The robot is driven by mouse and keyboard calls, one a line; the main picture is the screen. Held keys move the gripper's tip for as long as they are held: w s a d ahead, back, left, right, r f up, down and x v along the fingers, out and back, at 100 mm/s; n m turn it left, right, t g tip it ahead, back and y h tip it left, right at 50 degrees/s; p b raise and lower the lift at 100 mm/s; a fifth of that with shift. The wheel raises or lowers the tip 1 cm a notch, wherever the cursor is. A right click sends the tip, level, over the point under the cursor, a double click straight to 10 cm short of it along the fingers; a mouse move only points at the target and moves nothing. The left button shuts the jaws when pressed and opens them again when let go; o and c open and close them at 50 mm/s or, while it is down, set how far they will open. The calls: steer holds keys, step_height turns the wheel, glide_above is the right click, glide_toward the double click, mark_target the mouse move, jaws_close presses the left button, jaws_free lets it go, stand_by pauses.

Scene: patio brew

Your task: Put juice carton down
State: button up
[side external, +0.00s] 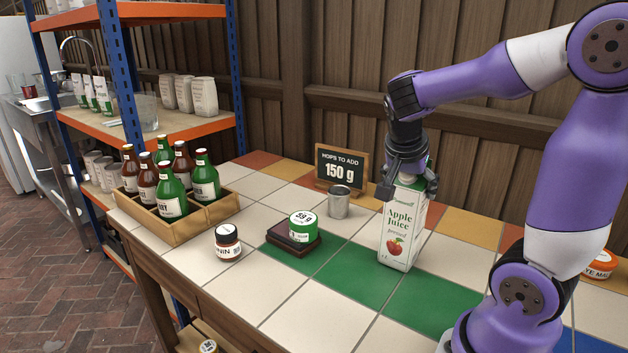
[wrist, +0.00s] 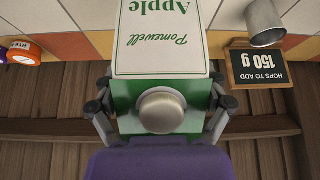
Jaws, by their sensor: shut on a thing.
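The juice carton (side external: 402,232) is white and green, with "Apple Juice" and a red apple on its front. It stands upright on the tiled table, its base at or very near the tiles; I cannot tell for sure that it touches. My gripper (side external: 408,185) points down and is shut on the carton's upper part. In the wrist view the carton (wrist: 165,45) shows its green top and round cap, with the fingers of my gripper (wrist: 160,105) on both sides of it.
Left of the carton are a metal cup (side external: 339,203), a sign (side external: 341,169) reading "150 g", a green-lidded tin (side external: 303,226) on a dark scale (side external: 279,238), and a brown jar (side external: 227,242). A wooden crate (side external: 182,232) holds several bottles. Green tiles (side external: 357,277) in front are clear.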

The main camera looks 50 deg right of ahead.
mark_target(405, 180)
steer(key=o, duration=1.2)
steer(key=shift+f, duration=0.15)
steer(key=v, duration=0.7)
steer(key=shift+d, duration=0.1)
steer(key=a+f+n+t+y, duration=0.1)
steer(key=a+n+y, duration=0.1)
steer(key=a+n, duration=0.3)
steer(key=a+f+n+t+y, duration=0.1)
steer(key=a+n+t+y, duration=0.1)
steer(key=a+n, duration=0.3)
steer(key=a+f+n+t+y, duration=0.1)
steer(key=a+n+t+y, duration=0.1)
steer(key=a+n, duration=0.3)
steer(key=shift+s+a+f+n, duration=0.1)
steer(key=shift+a+f+n, duration=0.05)
steer(key=shift+n, duration=0.4)
steer(key=shift+s+a+f+n, duration=0.1)
steer(key=shift+s+f+n, duration=0.05)
steer(key=shift+n, duration=0.4)
